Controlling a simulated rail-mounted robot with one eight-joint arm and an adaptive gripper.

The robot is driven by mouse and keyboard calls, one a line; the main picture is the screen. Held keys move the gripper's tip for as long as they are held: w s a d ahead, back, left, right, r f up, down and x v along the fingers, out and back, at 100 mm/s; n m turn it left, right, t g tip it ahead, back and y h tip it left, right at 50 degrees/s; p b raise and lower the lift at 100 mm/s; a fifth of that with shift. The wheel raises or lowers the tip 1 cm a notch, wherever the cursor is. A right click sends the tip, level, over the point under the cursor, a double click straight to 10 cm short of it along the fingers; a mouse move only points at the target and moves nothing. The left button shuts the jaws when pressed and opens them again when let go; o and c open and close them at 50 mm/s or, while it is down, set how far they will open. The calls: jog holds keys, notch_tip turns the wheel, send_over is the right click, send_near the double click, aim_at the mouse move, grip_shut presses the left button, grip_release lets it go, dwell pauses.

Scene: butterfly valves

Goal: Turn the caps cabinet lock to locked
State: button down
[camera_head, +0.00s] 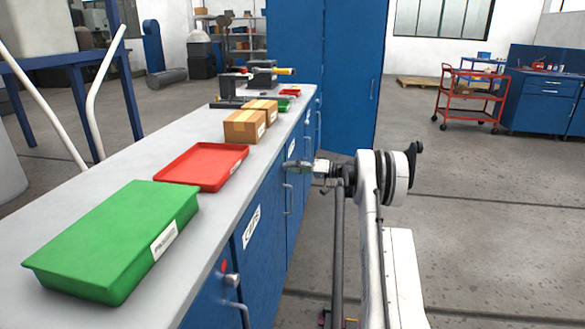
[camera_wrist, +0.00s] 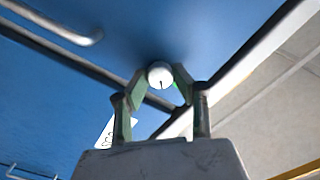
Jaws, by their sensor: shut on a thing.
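The lock (camera_wrist: 160,72) is a small round pale knob with a dark slot, on a blue cabinet front. In the wrist view my gripper (camera_wrist: 160,84) has its two fingers closed on either side of this knob. In the head view my gripper (camera_head: 300,167) reaches the cabinet front just below the counter edge, and hides the lock there. A white label reading CAPS (camera_head: 251,227) is on a blue door nearer the camera. A partly hidden label (camera_wrist: 113,135) shows in the wrist view.
Another lock (camera_head: 231,280) with a red mark beside it is on the nearest door. The counter holds a green bin (camera_head: 115,235), a red tray (camera_head: 203,165) and cardboard boxes (camera_head: 243,126). Door handles (camera_head: 288,212) stick out.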

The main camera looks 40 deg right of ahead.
jog(key=m, duration=0.4)
jog(key=shift+m, duration=2.2)
jog(key=c, duration=1.4)
grip_release()
jog(key=v, duration=1.2)
jog(key=shift+s, duration=0.1)
jog(key=shift+a, duration=0.1)
